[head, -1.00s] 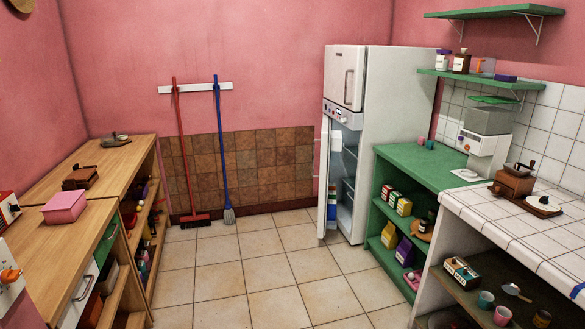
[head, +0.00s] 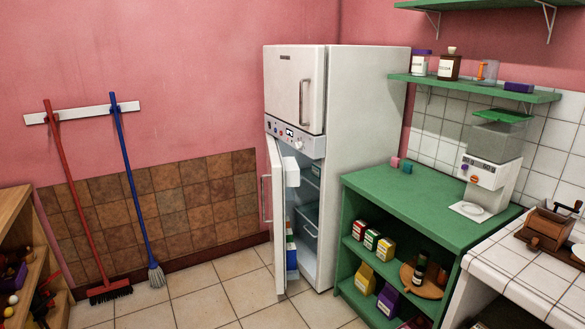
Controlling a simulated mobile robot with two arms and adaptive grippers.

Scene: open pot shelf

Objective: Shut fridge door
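The white fridge (head: 363,140) stands against the pink back wall, near the middle of the head view. Its upper door (head: 295,90) is shut. Its lower fridge door (head: 276,215) stands open, swung out toward the viewer and seen nearly edge-on, with a handle on its left side. Door shelves and items show on its inner side, and the fridge's inside shelves and drawer show to the right of it. Neither of my grippers is in view.
A green shelf unit (head: 425,208) with boxes and jars stands close to the fridge's right. A tiled counter (head: 530,270) is at front right. A red broom (head: 75,200) and blue mop (head: 134,190) hang left. Tiled floor (head: 215,292) is clear before the door.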

